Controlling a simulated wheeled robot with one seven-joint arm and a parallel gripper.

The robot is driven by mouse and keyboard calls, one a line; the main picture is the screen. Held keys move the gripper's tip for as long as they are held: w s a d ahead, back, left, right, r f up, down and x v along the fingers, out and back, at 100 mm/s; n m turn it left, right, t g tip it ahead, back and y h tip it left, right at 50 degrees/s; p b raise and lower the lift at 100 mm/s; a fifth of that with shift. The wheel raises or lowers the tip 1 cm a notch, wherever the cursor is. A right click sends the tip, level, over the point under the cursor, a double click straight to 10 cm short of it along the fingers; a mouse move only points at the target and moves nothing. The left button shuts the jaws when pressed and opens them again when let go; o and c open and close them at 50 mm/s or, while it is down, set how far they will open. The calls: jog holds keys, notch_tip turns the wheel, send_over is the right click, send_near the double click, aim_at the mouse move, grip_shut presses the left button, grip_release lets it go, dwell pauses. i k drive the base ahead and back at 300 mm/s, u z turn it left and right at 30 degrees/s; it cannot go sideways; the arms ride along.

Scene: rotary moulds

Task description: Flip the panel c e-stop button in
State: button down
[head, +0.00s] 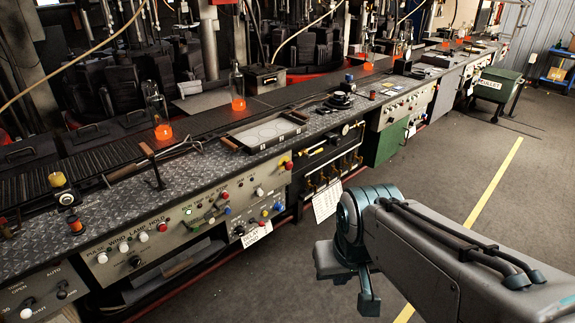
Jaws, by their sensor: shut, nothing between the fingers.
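A red e-stop button (287,165) with a yellow collar sits at the upper right corner of a grey control panel (170,232) on the front of the long bench. No panel letter is readable, so I cannot tell which one is panel c. My arm reaches in from the lower right, and my gripper (369,298) hangs low over the floor, right of and nearer than the button. It is shut and empty, well apart from the bench. Whether the button is in or out is too small to tell.
Several knobs and coloured buttons crowd the grey panel around the e-stop. Another grey panel (405,108) is farther along the bench. Glowing bottles (238,100) stand on the conveyor. A paper tag (327,202) hangs below the bench. The floor (440,170) right of the bench is clear.

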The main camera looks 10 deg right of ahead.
aim_at(289, 167)
jog(key=z, duration=0.05)
jog(key=i, duration=1.15)
jog(key=u, duration=0.55)
